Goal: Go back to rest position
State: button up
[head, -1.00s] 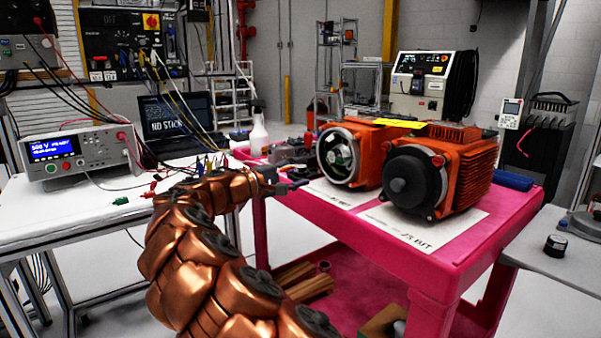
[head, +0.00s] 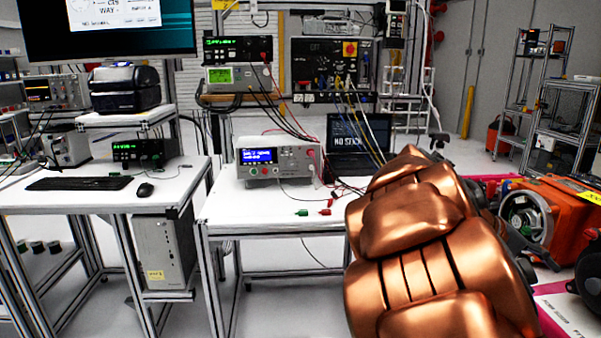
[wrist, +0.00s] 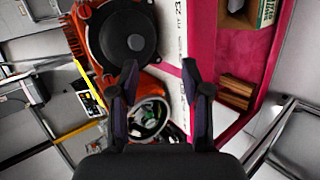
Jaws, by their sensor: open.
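My copper-coloured arm (head: 415,235) fills the lower right of the head view and hides part of the bench and cart behind it. My gripper (wrist: 158,90) shows in the wrist view with its two dark fingers apart and nothing between them. Beyond the fingers is an orange motor with an open round end (wrist: 148,117), and a second orange motor with a dark round cover (wrist: 127,37) is above it. The open-ended motor also shows in the head view (head: 570,215) at the right edge. Whether the fingers touch anything is not clear, but they look clear of the motors.
The pink cart (wrist: 232,60) carries the motors, with wooden blocks (wrist: 235,92) on its lower shelf. A white bench (head: 225,212) holds a power supply (head: 277,160) and a laptop (head: 358,138) close to my arm. A computer desk (head: 100,198) stands left. Grey floor lies between.

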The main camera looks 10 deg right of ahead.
jog(key=s+a+n+y+p, duration=0.1)
jog(key=s+a+y+p, duration=0.4)
jog(key=a, duration=0.8)
jog(key=s+a+n+y+p, duration=0.1)
jog(key=s+a+y+p, duration=0.4)
jog(key=s+a+p, duration=0.4)
jog(key=s+a, duration=0.4)
jog(key=shift+s+a+f+t+y, duration=0.3)
jog(key=shift+s+a+f+y, duration=0.05)
jog(key=shift+s+f+y, duration=0.05)
